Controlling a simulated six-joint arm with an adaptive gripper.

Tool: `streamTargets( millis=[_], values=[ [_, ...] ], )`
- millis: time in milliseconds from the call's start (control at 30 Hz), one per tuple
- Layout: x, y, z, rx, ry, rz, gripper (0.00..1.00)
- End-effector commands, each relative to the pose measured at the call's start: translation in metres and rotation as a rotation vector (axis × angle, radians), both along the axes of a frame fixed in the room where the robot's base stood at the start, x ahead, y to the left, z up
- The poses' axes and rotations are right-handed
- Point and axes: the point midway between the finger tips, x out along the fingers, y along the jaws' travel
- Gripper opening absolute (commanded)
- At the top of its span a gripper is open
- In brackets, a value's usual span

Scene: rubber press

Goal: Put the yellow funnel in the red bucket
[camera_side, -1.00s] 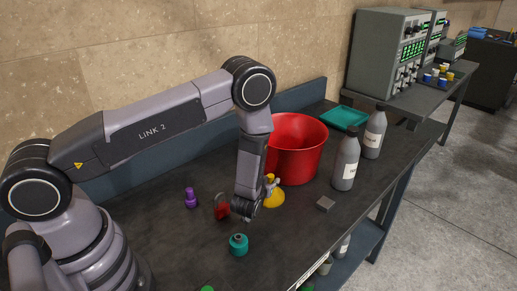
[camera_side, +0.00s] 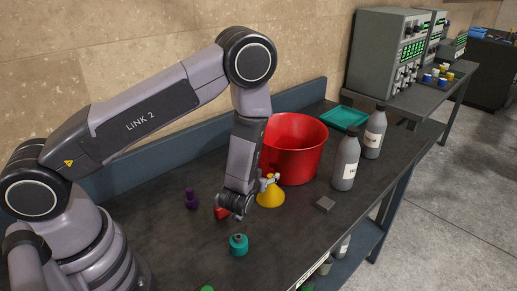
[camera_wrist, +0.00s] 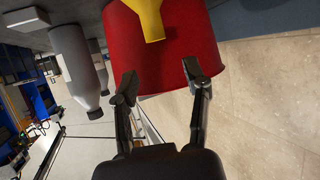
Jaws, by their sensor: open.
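The yellow funnel (camera_side: 271,196) stands wide end down on the dark table, just in front of the red bucket (camera_side: 292,160). The bucket is upright, and no contents show. My gripper (camera_side: 267,183) is low, at the left of the funnel, its fingers pointing right at the funnel's narrow upper part. In the wrist view my gripper (camera_wrist: 160,82) is open and nothing shows between its fingertips. The funnel (camera_wrist: 150,15) is at the top edge there, partly cut off, with the bucket (camera_wrist: 180,50) behind it.
A small red item (camera_side: 221,212) is partly hidden behind my gripper. Grey bottles (camera_side: 345,163) and a small grey block (camera_side: 325,204) are on the right. A teal tray (camera_side: 345,117) is at the back.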

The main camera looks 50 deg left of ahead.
Motion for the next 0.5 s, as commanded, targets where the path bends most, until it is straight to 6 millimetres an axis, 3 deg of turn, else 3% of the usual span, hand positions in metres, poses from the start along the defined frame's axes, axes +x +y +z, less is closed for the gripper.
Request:
streamTargets(
  millis=[100, 367, 500],
  values=[
    [0.0, 0.0, 0.021, -0.001, -0.003, 0.0, 0.47],
    [0.006, -0.003, 0.052, -0.056, 0.017, -0.01, 0.47],
    [0.012, -0.013, 0.101, -0.195, 0.08, -0.066, 0.47]
  ],
)
